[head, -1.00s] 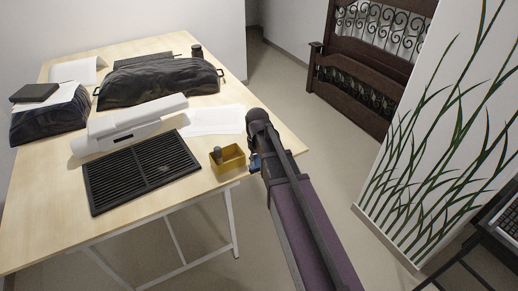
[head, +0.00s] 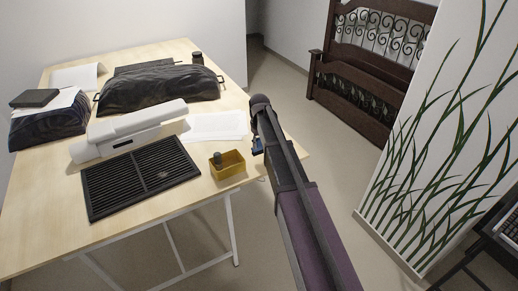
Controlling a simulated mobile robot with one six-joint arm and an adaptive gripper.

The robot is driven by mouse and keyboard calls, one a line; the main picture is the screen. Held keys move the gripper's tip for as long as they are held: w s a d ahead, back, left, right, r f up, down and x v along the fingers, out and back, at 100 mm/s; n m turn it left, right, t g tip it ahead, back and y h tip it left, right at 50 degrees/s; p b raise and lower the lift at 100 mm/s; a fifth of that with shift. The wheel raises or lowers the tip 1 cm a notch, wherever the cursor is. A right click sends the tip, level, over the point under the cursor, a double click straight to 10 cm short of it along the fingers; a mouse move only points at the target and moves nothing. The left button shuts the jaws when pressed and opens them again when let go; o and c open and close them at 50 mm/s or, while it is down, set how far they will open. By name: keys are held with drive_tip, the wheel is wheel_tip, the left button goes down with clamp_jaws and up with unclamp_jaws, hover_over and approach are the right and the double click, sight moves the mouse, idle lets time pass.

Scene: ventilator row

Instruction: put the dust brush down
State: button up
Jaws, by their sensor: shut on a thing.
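My gripper (head: 257,146) is mostly hidden behind my own arm, beside the right edge of the table. Only a small dark blue part shows left of the arm, and it is shut. The dust brush in it cannot be made out; the arm covers that spot. The wooden table (head: 50,205) fills the left half of the head view. My gripper appears just right of a yellow open box (head: 228,169), apart from it in the picture. A short dark cylindrical thing (head: 217,158) stands in that box.
A black slatted grille (head: 140,177), a white device (head: 130,131), white paper (head: 215,126) and a black covered bulk (head: 160,89) take up much of the table. Bare wood shows at the front left. A dark wooden bed frame (head: 350,95) and a grass-patterned panel (head: 440,150) stand right.

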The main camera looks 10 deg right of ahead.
sight(259, 147)
idle(0.3)
drive_tip(key=shift+w+d, duration=0.1)
drive_tip(key=shift+w, duration=0.45)
drive_tip(key=shift+w+f+b, duration=0.2)
drive_tip(key=shift+f+b, duration=0.1)
drive_tip(key=shift+s+f+b, duration=0.1)
drive_tip(key=shift+f+b, duration=1.4)
drive_tip(key=shift+f, duration=0.05)
drive_tip(key=shift+f, duration=0.1)
drive_tip(key=o, duration=1)
wheel_tip(259, 147, up, 12)
drive_tip(key=p, duration=1.2)
